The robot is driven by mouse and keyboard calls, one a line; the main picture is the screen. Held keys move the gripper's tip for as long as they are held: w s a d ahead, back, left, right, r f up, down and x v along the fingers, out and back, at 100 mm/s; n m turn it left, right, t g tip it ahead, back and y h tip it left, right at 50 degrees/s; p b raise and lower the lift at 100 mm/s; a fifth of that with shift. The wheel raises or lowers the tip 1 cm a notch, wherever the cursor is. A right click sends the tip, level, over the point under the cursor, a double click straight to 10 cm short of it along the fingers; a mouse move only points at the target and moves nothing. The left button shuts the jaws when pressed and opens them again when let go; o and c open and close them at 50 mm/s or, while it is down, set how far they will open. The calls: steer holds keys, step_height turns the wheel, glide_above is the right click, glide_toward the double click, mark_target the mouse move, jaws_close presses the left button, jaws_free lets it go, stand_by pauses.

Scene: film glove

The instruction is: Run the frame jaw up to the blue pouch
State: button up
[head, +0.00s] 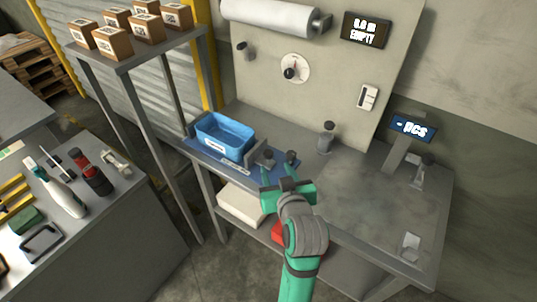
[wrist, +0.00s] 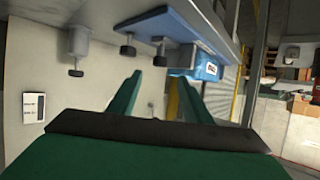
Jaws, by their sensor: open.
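A blue open-topped container (head: 226,138) with a white label is the nearest match to the blue pouch; it looks more like a stiff bin. It stands on a blue strip (head: 200,152) at the bench's left end. It also shows in the wrist view (wrist: 207,66). Dark knobs on small grey metal parts (head: 267,158) sit just right of it and could be the frame jaw; I cannot tell for sure. My green gripper (head: 279,172) is open and empty at the bench's front edge, close to these knobs, and partly hides them. Its two fingers stand apart in the wrist view (wrist: 154,90).
A grey knobbed post (head: 326,138) and a small display (head: 412,128) stand further right on the bench (head: 375,195). The bench's middle is mostly clear. A rack with cartons (head: 130,30) rises at the left. A white box (head: 240,205) lies below the bench.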

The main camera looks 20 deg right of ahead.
mark_target(269, 156)
steer(key=x, duration=1)
